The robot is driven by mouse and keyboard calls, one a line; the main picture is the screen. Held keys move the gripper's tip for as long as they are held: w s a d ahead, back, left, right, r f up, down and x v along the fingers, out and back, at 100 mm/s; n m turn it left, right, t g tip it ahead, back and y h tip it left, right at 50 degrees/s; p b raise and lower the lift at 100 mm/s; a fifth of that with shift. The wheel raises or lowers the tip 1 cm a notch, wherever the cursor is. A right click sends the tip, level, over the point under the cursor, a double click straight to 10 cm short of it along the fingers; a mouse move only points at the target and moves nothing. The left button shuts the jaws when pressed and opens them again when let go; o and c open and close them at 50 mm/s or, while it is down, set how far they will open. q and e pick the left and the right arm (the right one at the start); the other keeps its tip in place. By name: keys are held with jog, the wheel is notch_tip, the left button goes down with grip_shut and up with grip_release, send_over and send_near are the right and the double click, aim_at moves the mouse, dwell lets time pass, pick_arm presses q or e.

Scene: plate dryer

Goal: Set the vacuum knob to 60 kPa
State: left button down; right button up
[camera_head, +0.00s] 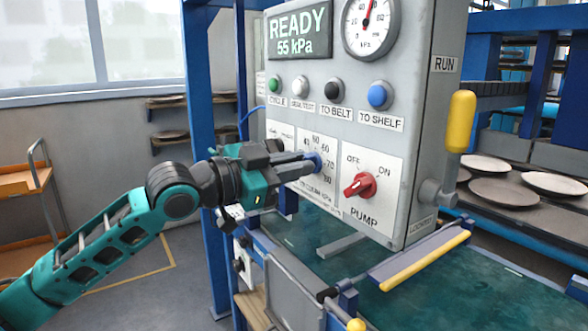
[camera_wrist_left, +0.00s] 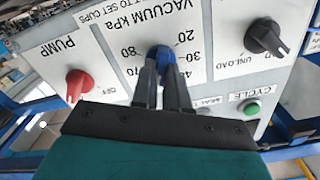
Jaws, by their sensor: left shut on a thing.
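The vacuum knob is blue (camera_head: 314,160) and sits on a white dial plate with kPa numbers around it. It also shows in the left wrist view (camera_wrist_left: 163,54). My left gripper (camera_head: 298,163) reaches in from the left and is shut on this knob; in the left wrist view its two dark fingers (camera_wrist_left: 163,75) are on either side of it. The display (camera_head: 298,34) reads READY, 55 kPa. The fingers partly cover the dial, so I cannot tell the knob's exact pointing. My right gripper is not in view.
The red PUMP knob (camera_head: 360,185) is right of the dial. Above are green, white, black and blue buttons (camera_head: 379,95) and a round gauge (camera_head: 371,22). A yellow-handled RUN lever (camera_head: 461,121) is on the box's right side. A black knob (camera_wrist_left: 265,38) shows in the wrist view.

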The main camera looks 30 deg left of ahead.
pick_arm(q)
jog(key=shift+m, duration=1.2)
jog(key=c, duration=1.1)
grip_release()
jog(key=shift+c, duration=0.2)
